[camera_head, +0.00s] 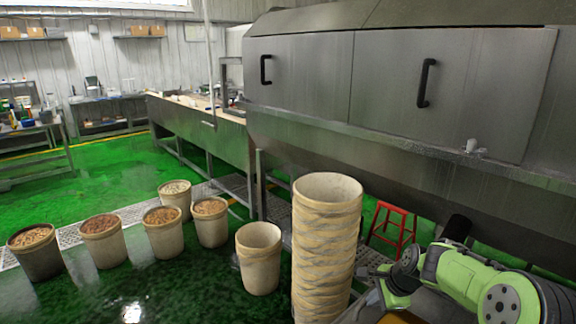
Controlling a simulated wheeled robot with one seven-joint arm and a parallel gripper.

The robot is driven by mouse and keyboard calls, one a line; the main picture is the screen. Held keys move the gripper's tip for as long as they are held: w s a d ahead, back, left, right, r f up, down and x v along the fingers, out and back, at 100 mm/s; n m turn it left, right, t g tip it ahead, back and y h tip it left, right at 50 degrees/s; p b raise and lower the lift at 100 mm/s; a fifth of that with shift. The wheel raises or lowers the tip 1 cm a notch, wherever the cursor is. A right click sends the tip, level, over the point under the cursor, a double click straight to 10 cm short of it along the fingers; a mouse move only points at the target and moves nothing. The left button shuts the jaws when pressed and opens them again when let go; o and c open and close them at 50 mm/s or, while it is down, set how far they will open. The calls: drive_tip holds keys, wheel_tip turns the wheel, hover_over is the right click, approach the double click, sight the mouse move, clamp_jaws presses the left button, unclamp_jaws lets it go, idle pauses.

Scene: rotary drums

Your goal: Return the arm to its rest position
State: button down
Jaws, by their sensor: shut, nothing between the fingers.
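My green and black arm (465,277) is folded low at the right edge. My gripper (370,271) shows small and dark at the arm's left end, just right of the tall stack of buckets (326,240). It is shut and empty. Its fingertips are hard to make out, and I cannot tell whether it touches the stack. Part of the arm is cut off by the right edge of the view.
A single empty bucket (259,258) stands left of the stack. Several filled buckets (163,232) stand farther left. A red stool (393,227) is behind the arm, under the large steel drum housing (400,90). The green floor (110,185) is open at the left.

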drive_tip(key=s+a+r+n+h, duration=0.25)
drive_tip(key=s+r+n, duration=0.25)
drive_tip(key=s+r, duration=0.25)
drive_tip(key=s+a+r+n+h, duration=0.1)
drive_tip(key=s+a+r+n, duration=0.4)
drive_tip(key=s, duration=0.4)
drive_tip(key=s+r+n+t, duration=0.1)
drive_tip(key=s+n, duration=0.6)
drive_tip(key=s, duration=0.9)
drive_tip(key=shift+s+r+y, duration=0.2)
drive_tip(key=shift+s+y, duration=0.2)
drive_tip(key=shift+y, duration=0.05)
